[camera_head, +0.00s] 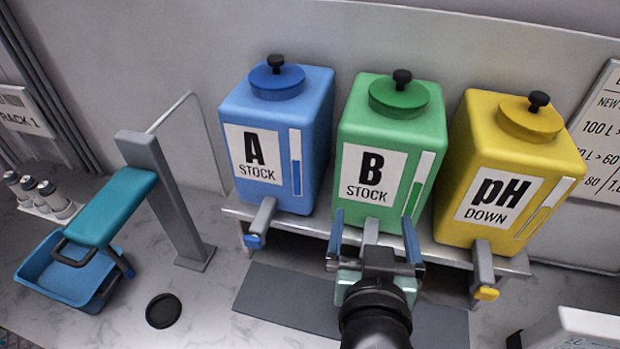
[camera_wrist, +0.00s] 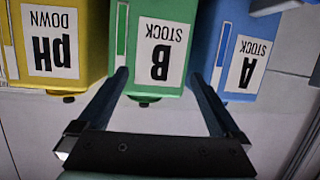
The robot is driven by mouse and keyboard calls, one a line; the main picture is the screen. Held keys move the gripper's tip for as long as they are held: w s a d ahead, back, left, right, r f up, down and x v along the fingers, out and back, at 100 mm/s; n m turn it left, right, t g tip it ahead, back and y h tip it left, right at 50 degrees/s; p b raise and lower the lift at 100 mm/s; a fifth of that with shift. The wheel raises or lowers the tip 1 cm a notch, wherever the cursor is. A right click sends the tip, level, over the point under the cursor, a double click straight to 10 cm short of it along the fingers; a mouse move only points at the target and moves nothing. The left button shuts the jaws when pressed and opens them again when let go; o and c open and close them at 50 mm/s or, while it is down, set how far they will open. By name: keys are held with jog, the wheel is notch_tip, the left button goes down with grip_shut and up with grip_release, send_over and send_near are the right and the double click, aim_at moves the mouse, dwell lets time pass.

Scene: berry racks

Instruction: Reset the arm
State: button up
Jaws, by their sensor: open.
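My gripper (camera_head: 373,222) is open in front of the green B STOCK tank (camera_head: 391,130), its fingers on either side of that tank's grey spout. I see nothing held between the fingers. In the wrist view the picture is upside down, and my gripper (camera_wrist: 159,77) shows two spread fingers with the green tank (camera_wrist: 155,15) beyond them. Whether a finger touches the spout cannot be told. The far end of the spout is hidden behind my gripper in the head view.
A blue A STOCK tank (camera_head: 275,135) and a yellow pH DOWN tank (camera_head: 510,165) flank the green one on a shelf. A grey mat (camera_head: 285,297) lies below.

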jog(key=w+a+r+n+t+b, duration=0.15)
jog(key=r+t, duration=0.25)
jog(key=r, duration=0.5)
jog(key=w+a+r+t+b, duration=0.2)
jog(key=a+r+t, duration=0.1)
jog(key=r, duration=0.7)
jog(key=s+a+r+t+y+b, duration=0.1)
jog(key=s+a+r+t, duration=0.1)
jog(key=r, duration=0.5)
jog(key=s+a+r+t+y+b, duration=0.1)
jog(key=s+a+r+t, duration=0.1)
jog(key=s+r, duration=0.4)
jog(key=shift+a+r+t+y, duration=0.3)
jog(key=shift+r+t, duration=0.45)
jog(key=shift+t, duration=0.15)
